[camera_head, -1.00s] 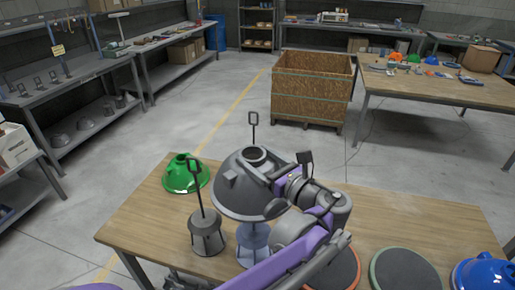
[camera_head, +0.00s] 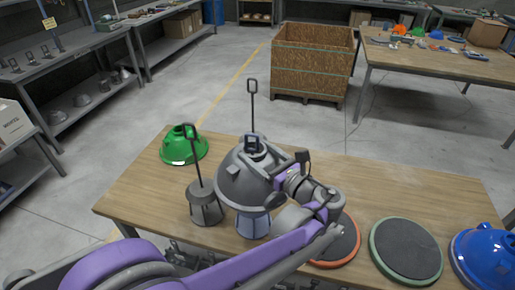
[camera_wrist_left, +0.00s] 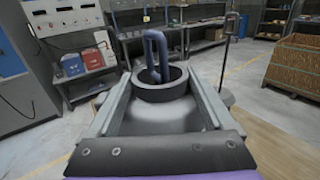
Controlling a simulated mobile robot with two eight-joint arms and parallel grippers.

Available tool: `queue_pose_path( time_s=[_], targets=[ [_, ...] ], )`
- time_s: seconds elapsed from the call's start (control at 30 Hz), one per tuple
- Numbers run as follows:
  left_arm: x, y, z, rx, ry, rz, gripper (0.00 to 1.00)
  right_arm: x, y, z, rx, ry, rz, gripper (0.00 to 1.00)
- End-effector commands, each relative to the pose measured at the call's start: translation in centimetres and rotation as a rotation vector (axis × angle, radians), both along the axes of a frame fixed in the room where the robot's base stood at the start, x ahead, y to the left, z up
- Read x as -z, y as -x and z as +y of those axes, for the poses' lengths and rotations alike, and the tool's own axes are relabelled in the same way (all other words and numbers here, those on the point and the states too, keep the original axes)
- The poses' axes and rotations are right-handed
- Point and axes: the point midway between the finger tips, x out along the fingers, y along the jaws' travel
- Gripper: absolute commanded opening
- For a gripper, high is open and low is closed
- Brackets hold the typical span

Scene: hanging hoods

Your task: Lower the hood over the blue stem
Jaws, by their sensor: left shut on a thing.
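My left gripper (camera_head: 272,163) is shut on the grey hood (camera_head: 240,183), with its fingers on either side of the hood's collar (camera_wrist_left: 162,84). The hood is upright around the blue stem. The stem's blue loop (camera_wrist_left: 156,55) pokes up through the collar; it also shows in the head view (camera_head: 252,143). The stem's pale blue base (camera_head: 254,224) shows below the hood rim and stands on the table. The middle of the stem is hidden inside the hood. I cannot tell whether the hood touches the base. My right gripper is not in view.
A grey stem (camera_head: 206,205) with a tall handle stands close left of the hood. Another tall dark handle (camera_head: 252,100) rises behind it. A green hood (camera_head: 184,147) sits at the back left. A red-rimmed disc, a green-rimmed disc (camera_head: 405,250) and a blue hood (camera_head: 485,260) lie right.

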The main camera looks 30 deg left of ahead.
Motion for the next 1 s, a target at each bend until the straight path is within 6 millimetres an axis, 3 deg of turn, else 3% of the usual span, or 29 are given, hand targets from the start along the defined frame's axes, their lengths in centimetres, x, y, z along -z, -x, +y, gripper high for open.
queue_pose_path(
  time_s=[1.0],
  targets=[
    [10.4,-0.1,-0.5,0.000,-0.002,-0.001,0.00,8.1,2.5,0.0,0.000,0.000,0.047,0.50]
  ],
)
